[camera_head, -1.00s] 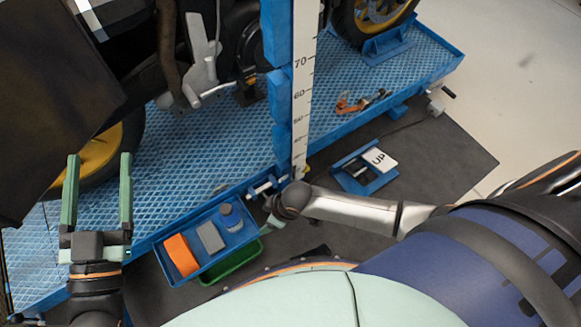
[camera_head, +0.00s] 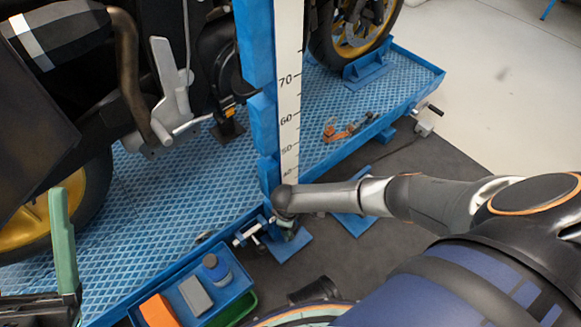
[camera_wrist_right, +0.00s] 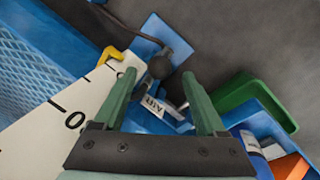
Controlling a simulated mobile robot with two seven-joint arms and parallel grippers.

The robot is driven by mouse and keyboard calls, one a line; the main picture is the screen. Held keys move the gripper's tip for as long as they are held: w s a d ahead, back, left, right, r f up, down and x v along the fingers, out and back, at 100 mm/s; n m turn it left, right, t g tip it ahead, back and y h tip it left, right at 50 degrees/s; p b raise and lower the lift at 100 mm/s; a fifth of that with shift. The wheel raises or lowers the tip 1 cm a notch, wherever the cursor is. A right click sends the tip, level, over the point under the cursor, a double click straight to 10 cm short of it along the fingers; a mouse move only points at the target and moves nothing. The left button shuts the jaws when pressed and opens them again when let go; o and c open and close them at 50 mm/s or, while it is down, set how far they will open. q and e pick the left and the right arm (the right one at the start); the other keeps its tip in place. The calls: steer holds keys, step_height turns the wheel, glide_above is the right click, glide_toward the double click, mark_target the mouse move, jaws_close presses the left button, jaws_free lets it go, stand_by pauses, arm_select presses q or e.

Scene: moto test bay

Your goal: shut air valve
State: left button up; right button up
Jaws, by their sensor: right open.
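In the right wrist view, my right gripper (camera_wrist_right: 157,85) is open, and nothing is held between its two green fingers. Between and beyond the fingers are a white tag with blurred dark lettering (camera_wrist_right: 153,106) and a dark round fitting with a cable or hose (camera_wrist_right: 160,66). A small yellow bent piece (camera_wrist_right: 118,54) sits left of the fitting, by the white scale; I cannot tell for certain whether it is the air valve's handle. In the head view, my right wrist hides most of that spot. My left gripper (camera_head: 65,240) shows one upright green finger at the left edge; its other finger is out of view.
A blue post with a white scale (camera_head: 289,110) rises from the blue lift platform (camera_head: 215,180). A blue tray (camera_head: 240,284) with a bottle, grey block and orange item, plus a green bin (camera_head: 238,310), stand close by. A motorcycle (camera_head: 150,100) is above. Open floor lies right (camera_head: 500,75).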

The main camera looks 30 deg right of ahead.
arm_select(q)
steer(key=shift+w+d+f+b, duration=0.15)
steer(key=shift+f+b, duration=0.6)
steer(key=shift+f, duration=0.55)
arm_select(e)
steer(key=shift+w+d+f, duration=0.1)
steer(key=shift+w+f, duration=0.05)
steer(key=shift+f, duration=0.65)
steer(key=shift+w+d+f, duration=0.1)
steer(key=shift+f, duration=0.65)
jaws_close()
